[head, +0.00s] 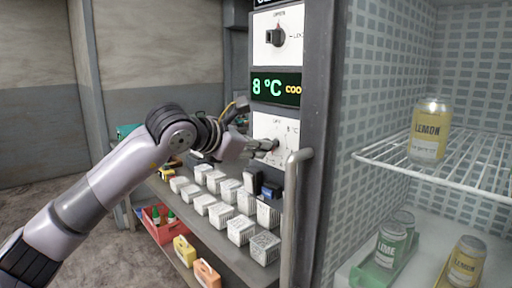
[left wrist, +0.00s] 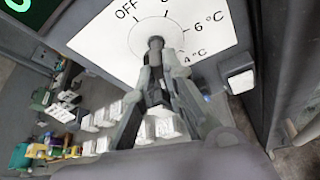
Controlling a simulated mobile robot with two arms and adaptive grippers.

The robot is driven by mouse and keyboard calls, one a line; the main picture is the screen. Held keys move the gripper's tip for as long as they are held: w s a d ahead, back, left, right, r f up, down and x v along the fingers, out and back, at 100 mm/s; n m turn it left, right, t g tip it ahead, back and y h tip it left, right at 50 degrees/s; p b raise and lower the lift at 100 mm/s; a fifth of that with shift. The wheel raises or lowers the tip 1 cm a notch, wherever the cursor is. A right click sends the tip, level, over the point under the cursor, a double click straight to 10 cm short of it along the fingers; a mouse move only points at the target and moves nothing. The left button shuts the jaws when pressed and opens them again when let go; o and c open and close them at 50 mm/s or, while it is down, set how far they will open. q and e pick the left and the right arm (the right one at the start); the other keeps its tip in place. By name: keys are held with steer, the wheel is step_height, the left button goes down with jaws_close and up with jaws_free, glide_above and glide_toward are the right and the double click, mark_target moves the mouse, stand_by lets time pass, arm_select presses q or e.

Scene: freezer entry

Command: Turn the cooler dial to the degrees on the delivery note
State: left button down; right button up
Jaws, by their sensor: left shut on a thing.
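The cooler dial plate (head: 290,128) is white, on the grey control column below a display (head: 276,88) that reads 8 °C in green with partly cut-off yellow letters. My left gripper (head: 270,147) is at the dial, its fingers shut on the knob. In the left wrist view, the left gripper (left wrist: 156,75) closes around the dark dial knob (left wrist: 156,43). The plate there (left wrist: 110,35) shows OFF, 6 °C and 4 °C; another mark at the top is cut off. Which mark the knob points to cannot be told. No delivery note can be made out. My right gripper is not in view.
An upper panel with a dark switch (head: 276,37) sits above the display. Several white boxes (head: 240,230) stand on the shelf below my arm. A vertical handle (head: 292,210) is close to the right of the gripper. Cans stand in the cooler (head: 430,130) at right.

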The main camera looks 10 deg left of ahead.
arm_select(q)
steer(key=c, duration=1.7)
jaws_free()
steer(key=shift+w+f, duration=0.1)
steer(key=shift+f, duration=0.1)
steer(key=shift+o, duration=0.2)
steer(key=shift+r, duration=0.1)
steer(key=v, duration=1.2)
